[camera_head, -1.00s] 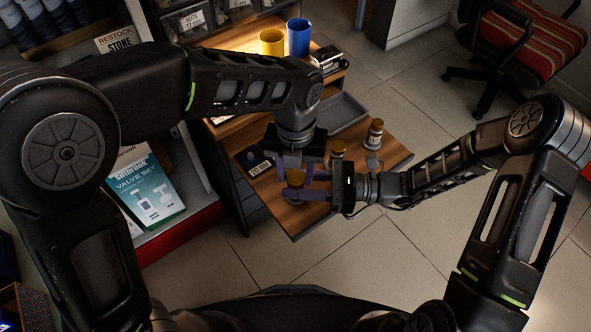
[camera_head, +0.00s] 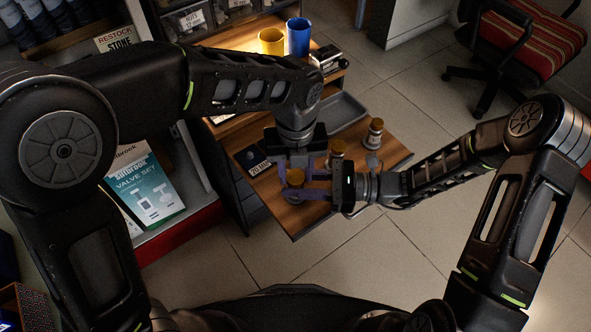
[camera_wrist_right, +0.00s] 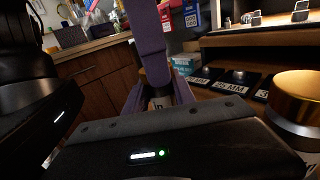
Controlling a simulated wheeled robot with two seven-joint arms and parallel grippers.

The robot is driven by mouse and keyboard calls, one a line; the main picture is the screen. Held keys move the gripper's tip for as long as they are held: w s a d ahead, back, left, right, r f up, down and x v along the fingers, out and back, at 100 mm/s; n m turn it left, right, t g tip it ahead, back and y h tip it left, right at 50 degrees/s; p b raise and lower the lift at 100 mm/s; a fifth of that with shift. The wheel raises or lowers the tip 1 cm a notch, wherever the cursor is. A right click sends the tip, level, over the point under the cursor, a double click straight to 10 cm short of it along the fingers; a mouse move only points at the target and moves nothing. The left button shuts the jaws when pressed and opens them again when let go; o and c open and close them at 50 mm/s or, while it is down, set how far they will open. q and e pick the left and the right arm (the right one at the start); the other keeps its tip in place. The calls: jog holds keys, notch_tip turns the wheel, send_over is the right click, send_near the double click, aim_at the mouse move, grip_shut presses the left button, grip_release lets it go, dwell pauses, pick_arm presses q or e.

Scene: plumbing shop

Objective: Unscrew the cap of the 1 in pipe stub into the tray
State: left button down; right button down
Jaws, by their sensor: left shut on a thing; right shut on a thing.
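A pipe stub with a brass-coloured cap (camera_head: 295,177) stands near the front left of the wooden bench top. My right gripper (camera_head: 296,194) reaches in from the right and is shut on this stub low down. My left gripper (camera_head: 296,168) points down from above, its purple fingers on either side of the cap and shut on it. The right wrist view shows a purple finger (camera_wrist_right: 150,40) in front of the stub, hiding most of it; only part of a label reading "in" shows. The grey tray (camera_head: 345,110) lies behind, near the bench's back right.
Two more brass-capped stubs stand to the right, one close to my right gripper (camera_head: 337,148) and one farther back (camera_head: 374,133). A black size card (camera_head: 253,160) lies left. Yellow (camera_head: 271,41) and blue (camera_head: 298,37) cups stand at the back.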

pick_arm(q)
jog(key=c, duration=0.9)
grip_release()
jog(key=shift+r, duration=2.3)
jog(key=shift+c, duration=0.5)
notch_tip(320, 180, up, 4)
jog(key=m, duration=0.3)
jog(key=shift+f, duration=0.25)
jog(key=shift+f, duration=0.15)
jog(key=shift+f, duration=3.9)
